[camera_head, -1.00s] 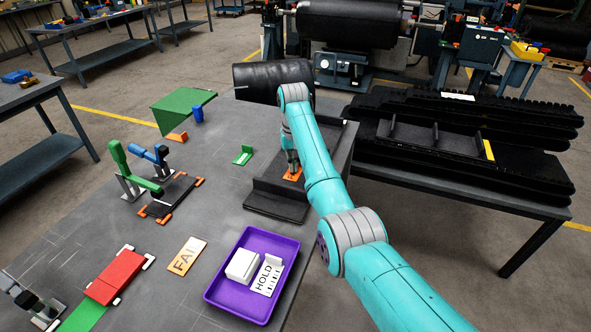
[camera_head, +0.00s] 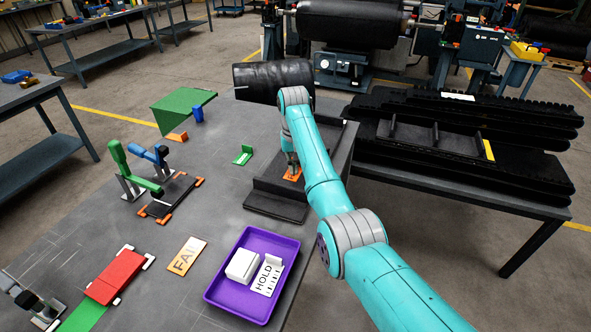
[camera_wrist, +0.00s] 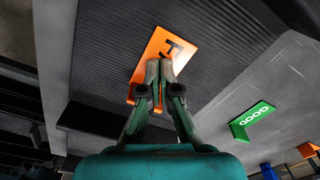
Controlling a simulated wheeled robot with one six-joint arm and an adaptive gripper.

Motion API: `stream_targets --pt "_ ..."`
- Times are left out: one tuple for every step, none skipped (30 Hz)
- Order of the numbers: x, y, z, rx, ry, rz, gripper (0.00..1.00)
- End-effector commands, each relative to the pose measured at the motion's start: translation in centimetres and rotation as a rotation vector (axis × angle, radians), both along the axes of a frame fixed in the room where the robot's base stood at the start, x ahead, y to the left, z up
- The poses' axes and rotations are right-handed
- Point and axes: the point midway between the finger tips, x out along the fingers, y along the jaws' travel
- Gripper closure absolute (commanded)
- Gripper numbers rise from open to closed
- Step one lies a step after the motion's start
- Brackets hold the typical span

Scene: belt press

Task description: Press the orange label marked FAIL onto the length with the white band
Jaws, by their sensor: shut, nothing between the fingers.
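An orange label (camera_head: 293,174) lies on a black ribbed surface at the right end of the grey table. In the wrist view the label (camera_wrist: 163,52) shows a black F, and the rest of its text is hidden behind my fingers. My gripper (camera_wrist: 160,66) is shut and empty, its fingertips over the label. In the head view my gripper (camera_head: 291,166) is partly hidden by my arm. A white band (camera_head: 457,96) shows on a black belt length on the right bench. I cannot tell whether the surface under the label has a white band.
A green GOOD label (camera_wrist: 251,121) stands near the ribbed surface. A red block (camera_head: 115,277) and clamps (camera_head: 125,170) are at left.

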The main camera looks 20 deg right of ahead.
Motion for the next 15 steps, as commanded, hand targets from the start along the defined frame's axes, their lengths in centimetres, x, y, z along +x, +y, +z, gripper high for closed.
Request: stream_targets --pt "-0.1 0.0 -0.1 0.0 0.002 0.0 1.0" --pt "-0.1 0.0 -0.1 0.0 0.002 0.0 1.0" --pt "-0.1 0.0 -0.1 0.0 0.002 0.0 1.0" --pt "-0.1 0.0 -0.2 0.0 0.002 0.0 1.0" --pt "-0.1 0.0 -0.2 0.0 0.002 0.0 1.0" --pt "-0.1 0.0 -0.1 0.0 0.002 0.0 1.0" --pt "-0.1 0.0 -0.1 0.0 0.002 0.0 1.0" --pt "0.0 0.0 0.0 0.0 0.002 0.0 1.0" --pt "0.0 0.0 0.2 0.0 0.001 0.0 1.0" --pt "0.0 0.0 0.3 0.0 0.001 0.0 1.0" --pt "0.0 0.0 0.6 0.0 0.001 0.0 1.0" --pt "0.0 0.0 0.8 0.0 0.0 0.0 1.0" --pt "0.0 0.0 1.1 0.0 0.001 0.0 1.0" --pt "0.0 0.0 1.3 0.0 0.001 0.0 1.0" --pt "0.0 0.0 1.5 0.0 0.001 0.0 1.0"
